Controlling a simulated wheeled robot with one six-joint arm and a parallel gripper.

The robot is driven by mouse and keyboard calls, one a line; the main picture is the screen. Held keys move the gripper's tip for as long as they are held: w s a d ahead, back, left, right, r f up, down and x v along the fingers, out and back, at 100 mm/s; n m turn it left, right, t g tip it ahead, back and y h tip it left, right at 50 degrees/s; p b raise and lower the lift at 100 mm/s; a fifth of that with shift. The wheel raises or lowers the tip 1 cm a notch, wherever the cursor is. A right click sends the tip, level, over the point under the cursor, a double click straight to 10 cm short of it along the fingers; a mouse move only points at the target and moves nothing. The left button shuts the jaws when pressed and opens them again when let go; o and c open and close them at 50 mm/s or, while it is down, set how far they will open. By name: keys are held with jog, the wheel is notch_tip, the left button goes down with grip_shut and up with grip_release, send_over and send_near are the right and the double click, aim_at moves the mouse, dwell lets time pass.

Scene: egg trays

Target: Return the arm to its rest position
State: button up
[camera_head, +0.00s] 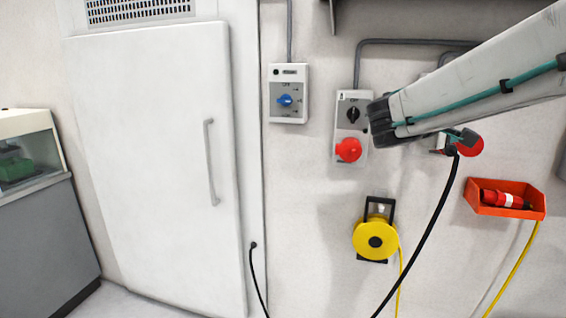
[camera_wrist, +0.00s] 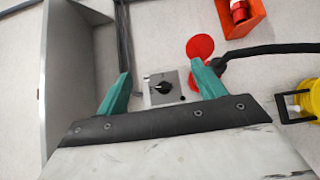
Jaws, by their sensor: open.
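My arm (camera_head: 480,82) reaches in from the upper right in the head view, and its black-ended joint (camera_head: 381,122) is in front of the wall. My gripper (camera_wrist: 160,82) shows in the wrist view with its two teal fingers spread apart and nothing between them.
A box with a red knob (camera_head: 348,150) and a box with a blue knob (camera_head: 285,99) are on the wall. A yellow cable reel (camera_head: 366,240) hangs below, and an orange bin (camera_head: 526,190) is at the right. A white door (camera_head: 160,170) stands left.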

jog(key=s+a+f+m+g+y, duration=0.1)
jog(key=s+f+m+g+y, duration=0.4)
jog(key=s+f, duration=1.2)
jog(key=s+a+f+g+y, duration=0.1)
jog(key=s+a+y, duration=0.3)
jog(key=s, duration=0.3)
jog(key=s+a+f+m+y, duration=0.1)
jog(key=s+a+f+y, duration=0.1)
jog(key=s+a+y, duration=0.3)
jog(key=s+y, duration=0.1)
jog(key=s, duration=0.1)
jog(key=shift+s+g+y, duration=0.3)
jog(key=shift+g, duration=0.1)
